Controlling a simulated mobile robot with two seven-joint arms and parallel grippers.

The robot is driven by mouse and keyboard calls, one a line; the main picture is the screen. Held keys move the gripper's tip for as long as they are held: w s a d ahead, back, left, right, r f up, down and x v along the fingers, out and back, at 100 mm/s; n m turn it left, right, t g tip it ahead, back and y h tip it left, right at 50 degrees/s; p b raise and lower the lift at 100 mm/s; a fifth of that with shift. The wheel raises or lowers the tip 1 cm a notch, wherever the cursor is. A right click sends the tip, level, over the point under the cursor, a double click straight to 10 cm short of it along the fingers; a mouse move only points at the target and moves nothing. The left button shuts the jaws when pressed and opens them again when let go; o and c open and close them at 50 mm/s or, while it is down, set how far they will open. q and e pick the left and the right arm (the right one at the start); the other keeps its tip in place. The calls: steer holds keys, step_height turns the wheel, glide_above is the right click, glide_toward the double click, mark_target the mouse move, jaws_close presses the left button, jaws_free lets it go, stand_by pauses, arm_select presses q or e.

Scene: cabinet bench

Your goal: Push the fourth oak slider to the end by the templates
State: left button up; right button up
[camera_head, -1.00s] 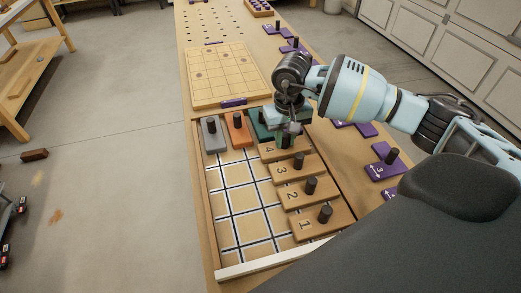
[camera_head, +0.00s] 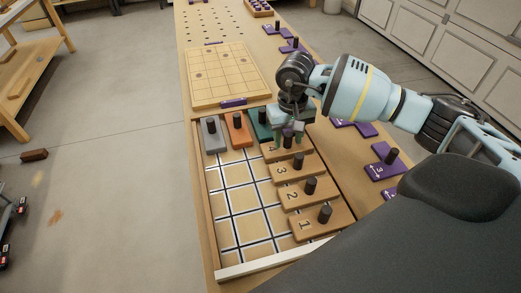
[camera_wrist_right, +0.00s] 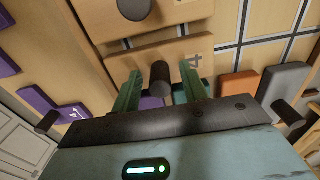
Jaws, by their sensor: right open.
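The fourth oak slider (camera_head: 270,153), marked 4, lies in the tray beyond oak sliders 3 (camera_head: 287,177), 2 (camera_head: 302,199) and 1 (camera_head: 310,230). My right gripper (camera_head: 288,141) is open over slider 4. In the right wrist view its two green fingers stand on either side of a dark peg (camera_wrist_right: 160,76), with a visible gap at each side. The number 4 on the slider (camera_wrist_right: 145,55) shows beside one finger. The gripper partly hides slider 4 in the head view. My left gripper is out of view.
Grey (camera_head: 213,135), orange (camera_head: 238,130) and green (camera_head: 258,125) sliders stand at the tray's far end. The lined tray floor (camera_head: 240,195) left of the oak sliders is clear. Purple pieces (camera_head: 383,168) lie along the bench's right side. A pale grid board (camera_head: 225,75) lies beyond the tray.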

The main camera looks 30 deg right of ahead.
mark_target(289, 134)
steer(key=shift+r+p, duration=1.4)
steer(key=shift+r, duration=2.3)
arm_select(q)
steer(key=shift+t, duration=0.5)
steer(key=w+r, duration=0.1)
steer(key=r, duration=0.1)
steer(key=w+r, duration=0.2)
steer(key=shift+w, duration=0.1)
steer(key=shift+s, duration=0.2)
